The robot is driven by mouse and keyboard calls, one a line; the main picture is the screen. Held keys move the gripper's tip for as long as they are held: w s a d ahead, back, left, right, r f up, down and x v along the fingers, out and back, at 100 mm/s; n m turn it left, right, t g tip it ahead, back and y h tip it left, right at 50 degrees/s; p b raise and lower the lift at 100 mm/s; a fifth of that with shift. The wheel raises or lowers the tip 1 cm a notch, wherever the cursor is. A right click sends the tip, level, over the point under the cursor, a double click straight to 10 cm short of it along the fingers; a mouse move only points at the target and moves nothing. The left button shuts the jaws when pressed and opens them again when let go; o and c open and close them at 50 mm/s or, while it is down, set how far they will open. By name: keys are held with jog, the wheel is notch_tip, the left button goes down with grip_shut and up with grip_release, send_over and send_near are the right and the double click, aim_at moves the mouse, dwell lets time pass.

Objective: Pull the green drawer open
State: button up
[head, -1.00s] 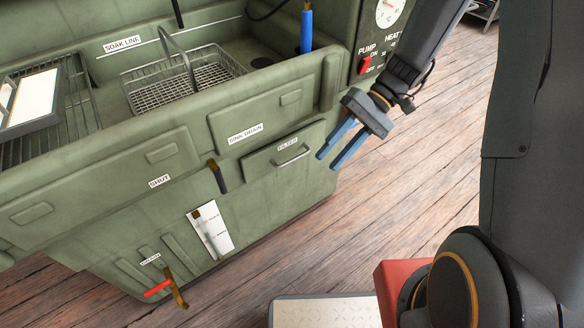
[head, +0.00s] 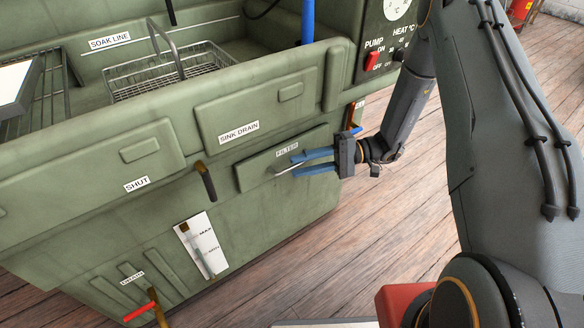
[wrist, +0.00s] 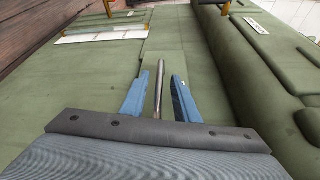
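The green drawer (head: 254,170) with the FILTER label is the front panel on the lower right of the green washer cabinet. It looks closed. Its metal bar handle (head: 283,172) shows partly in the head view; my gripper covers the rest. My gripper (head: 296,165) has blue fingers and reaches in from the right at the handle. In the wrist view the handle bar (wrist: 158,95) lies between the two fingers of my gripper (wrist: 159,78), with a gap on each side. The gripper is open around the bar, not closed on it.
The SINK DRAIN panel (head: 250,115) is just above the drawer. A dark-handled lever (head: 208,180) hangs to its left, and a red-handled valve (head: 140,311) is low on the cabinet. The red pump switch (head: 372,61) is above my gripper. Wooden floor (head: 370,225) is clear to the right.

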aim_at(292, 168)
jog(key=shift+x, duration=1.6)
jog(key=shift+c, duration=0.3)
grip_shut()
